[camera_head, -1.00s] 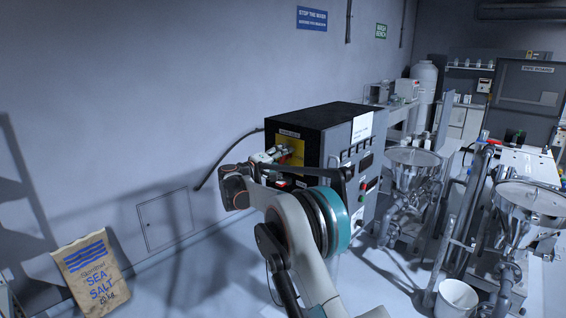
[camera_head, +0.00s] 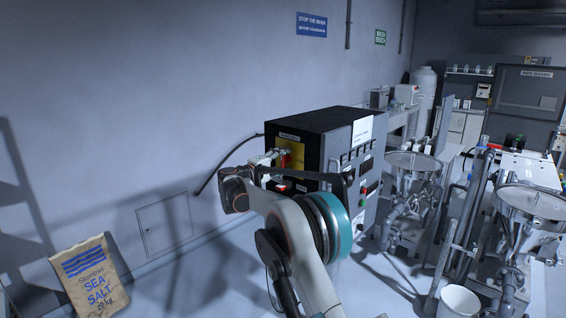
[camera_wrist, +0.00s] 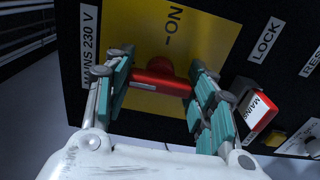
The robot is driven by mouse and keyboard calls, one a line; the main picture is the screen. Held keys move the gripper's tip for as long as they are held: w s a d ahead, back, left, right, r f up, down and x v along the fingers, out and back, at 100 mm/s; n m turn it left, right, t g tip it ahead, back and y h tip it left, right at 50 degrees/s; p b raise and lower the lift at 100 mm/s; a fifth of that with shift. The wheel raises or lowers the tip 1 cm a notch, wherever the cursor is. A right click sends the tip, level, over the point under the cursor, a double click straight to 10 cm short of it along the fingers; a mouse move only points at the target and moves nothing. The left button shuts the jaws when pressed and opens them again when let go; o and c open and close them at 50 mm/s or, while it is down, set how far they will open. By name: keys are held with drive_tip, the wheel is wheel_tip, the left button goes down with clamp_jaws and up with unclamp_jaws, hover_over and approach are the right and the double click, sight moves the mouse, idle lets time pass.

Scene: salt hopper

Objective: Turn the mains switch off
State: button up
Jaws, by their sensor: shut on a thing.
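The mains switch has a red handle (camera_wrist: 158,82) on a yellow plate (camera_wrist: 205,30) on a dark cabinet face. A label reading "ON" stands above it in the wrist view, and a "MAINS 230 V" label is at the left. The handle lies roughly crosswise to the "ON" mark. My gripper (camera_wrist: 160,92) is shut on the red handle, with a teal-padded finger at each end. In the head view, my gripper (camera_head: 274,158) is at the cabinet's left face, beside the red handle (camera_head: 285,160) and yellow plate (camera_head: 299,154). The arm partly hides this face.
The black cabinet (camera_head: 315,118) stands near the wall. A red-and-white tagged lock (camera_wrist: 258,116) hangs close to my gripper's right finger. A salt sack (camera_head: 88,275) leans at the lower left. Metal hoppers (camera_head: 415,162) and a bucket (camera_head: 458,302) stand to the right.

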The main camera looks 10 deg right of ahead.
drive_tip(key=o, duration=1.1)
drive_tip(key=shift+a, duration=0.1)
drive_tip(key=v, duration=1.1)
drive_tip(key=shift+s+a, duration=0.2)
drive_tip(key=shift+a, duration=0.15)
